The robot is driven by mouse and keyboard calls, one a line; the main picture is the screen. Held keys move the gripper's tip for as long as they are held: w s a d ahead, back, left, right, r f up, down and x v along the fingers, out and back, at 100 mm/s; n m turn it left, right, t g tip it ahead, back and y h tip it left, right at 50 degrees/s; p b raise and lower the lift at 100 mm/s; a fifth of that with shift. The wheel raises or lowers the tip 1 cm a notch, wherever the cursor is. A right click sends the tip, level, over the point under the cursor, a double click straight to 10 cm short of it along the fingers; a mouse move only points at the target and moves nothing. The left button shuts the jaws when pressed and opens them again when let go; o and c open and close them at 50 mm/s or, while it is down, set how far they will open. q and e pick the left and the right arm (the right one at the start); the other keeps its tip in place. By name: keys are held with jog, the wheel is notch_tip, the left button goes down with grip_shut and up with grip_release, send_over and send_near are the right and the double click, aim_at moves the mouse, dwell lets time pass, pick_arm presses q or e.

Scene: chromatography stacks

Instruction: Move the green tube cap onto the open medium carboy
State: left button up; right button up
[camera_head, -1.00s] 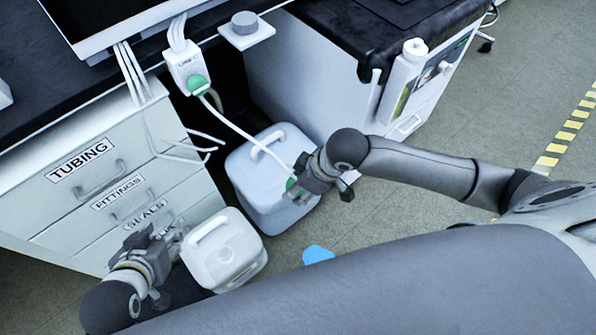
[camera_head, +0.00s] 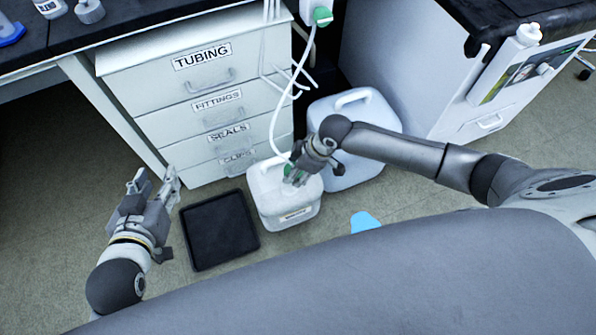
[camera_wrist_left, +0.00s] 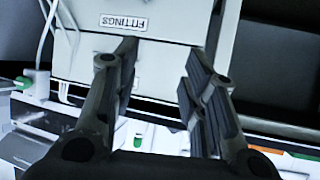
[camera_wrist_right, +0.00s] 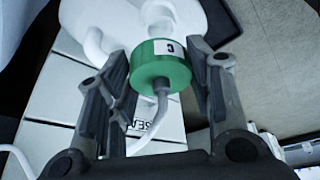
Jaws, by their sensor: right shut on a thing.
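The medium carboy (camera_head: 285,207) is the smaller white one, upright on the floor in front of the drawers. My right gripper (camera_head: 294,176) is over its top and shut on the green tube cap (camera_wrist_right: 160,68). A tube runs from the cap, which bears a dark-lettered label. In the right wrist view, the white carboy neck (camera_wrist_right: 157,13) shows just beyond the cap; I cannot tell whether they touch. My left gripper (camera_head: 160,186) is open and empty, left of the drawers; its spread fingers also show in the left wrist view (camera_wrist_left: 157,68).
A larger carboy (camera_head: 350,180) stands right behind the medium one. A black tray (camera_head: 188,250) lies on the floor to its left. The drawer unit (camera_head: 160,85) stands behind. Another green cap (camera_head: 322,16) is at the bench device. A light blue piece (camera_head: 364,221) shows lower right.

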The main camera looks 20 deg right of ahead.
jog(key=shift+w+a+f, duration=0.15)
jog(key=shift+a+f, duration=0.25)
jog(key=shift+a, duration=0.25)
jog(key=shift+f+b, duration=0.25)
jog(key=shift+b, duration=0.05)
jog(key=shift+f+b, duration=0.5)
jog(key=shift+b, duration=0.15)
jog(key=shift+f+b, duration=0.4)
jog(key=shift+b, duration=0.05)
jog(key=shift+f+b, duration=0.8)
jog(key=shift+b, duration=0.2)
pick_arm(q)
notch_tip(320, 180, up, 22)
jog(key=s+d+t+h, duration=0.1)
jog(key=s+t+h, duration=0.2)
jog(key=t, duration=1.1)
jog(key=shift+f+h, duration=0.25)
jog(key=shift+h, duration=0.45)
pick_arm(e)
jog(key=shift+f, duration=0.15)
pick_arm(q)
jog(key=shift+w+d, duration=0.1)
jog(key=shift+d, duration=0.05)
